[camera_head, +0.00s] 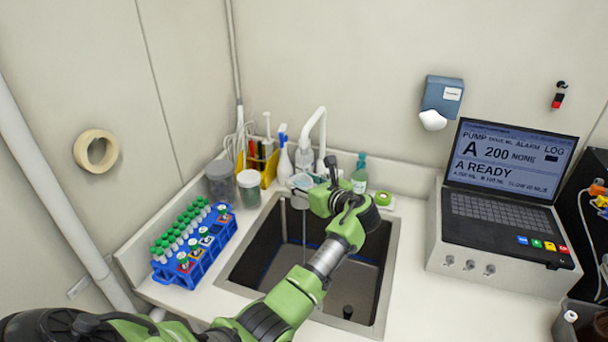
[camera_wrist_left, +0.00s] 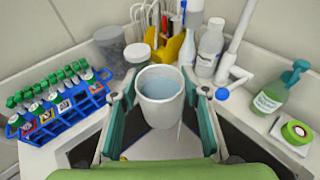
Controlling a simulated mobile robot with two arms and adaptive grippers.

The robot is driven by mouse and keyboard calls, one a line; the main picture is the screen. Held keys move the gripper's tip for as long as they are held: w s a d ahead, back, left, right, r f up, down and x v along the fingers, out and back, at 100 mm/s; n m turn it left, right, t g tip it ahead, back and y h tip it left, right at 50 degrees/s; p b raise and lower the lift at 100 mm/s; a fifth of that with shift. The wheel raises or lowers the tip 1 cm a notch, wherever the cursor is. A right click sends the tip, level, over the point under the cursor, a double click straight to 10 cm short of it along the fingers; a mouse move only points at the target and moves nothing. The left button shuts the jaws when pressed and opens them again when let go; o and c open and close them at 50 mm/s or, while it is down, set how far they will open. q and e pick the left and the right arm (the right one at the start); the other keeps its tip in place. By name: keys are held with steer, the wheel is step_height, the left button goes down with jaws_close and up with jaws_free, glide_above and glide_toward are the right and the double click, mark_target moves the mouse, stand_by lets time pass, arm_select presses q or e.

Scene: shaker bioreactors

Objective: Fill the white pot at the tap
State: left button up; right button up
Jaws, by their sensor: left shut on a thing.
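The white pot (camera_wrist_left: 161,108) is between the fingers of my left gripper (camera_wrist_left: 162,100) in the left wrist view. The gripper is shut on it and holds it upright over the sink. A pale blue, water-like surface shows inside the pot. In the head view my left gripper (camera_head: 306,186) is at the back of the sink (camera_head: 388,275), and the pot is mostly hidden there. The white tap (camera_head: 318,122) arches up behind the gripper; it also shows in the left wrist view (camera_wrist_left: 240,38), behind and right of the pot. My right gripper is in neither view.
A blue rack (camera_head: 205,255) of green-capped tubes stands left of the sink. Jars (camera_head: 249,188), a yellow holder (camera_head: 268,170) and bottles (camera_head: 359,176) line the back. A pump console (camera_head: 505,190) stands right. Counter between sink and console is clear.

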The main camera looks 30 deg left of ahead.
arm_select(q)
steer(key=shift+r, duration=0.1)
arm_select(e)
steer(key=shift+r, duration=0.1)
arm_select(q)
steer(key=shift+s+d+r+p, duration=0.2)
steer(key=shift+s+d+p, duration=0.1)
steer(key=shift+p, duration=0.55)
steer(key=shift+s+d+r+p, duration=0.1)
steer(key=shift+s+d+p, duration=0.05)
steer(key=shift+s+p, duration=0.45)
steer(key=shift+s+d+r+p, duration=0.1)
steer(key=shift+s+d+p, duration=0.1)
steer(key=shift+s+d, duration=0.3)
steer(key=shift+s+d+r+p, duration=0.1)
steer(key=shift+s+d+p, duration=0.05)
steer(key=shift+s, duration=0.5)
steer(key=shift+s+d+p, duration=0.2)
steer(key=shift+s+d, duration=0.15)
steer(key=shift+s, duration=0.25)
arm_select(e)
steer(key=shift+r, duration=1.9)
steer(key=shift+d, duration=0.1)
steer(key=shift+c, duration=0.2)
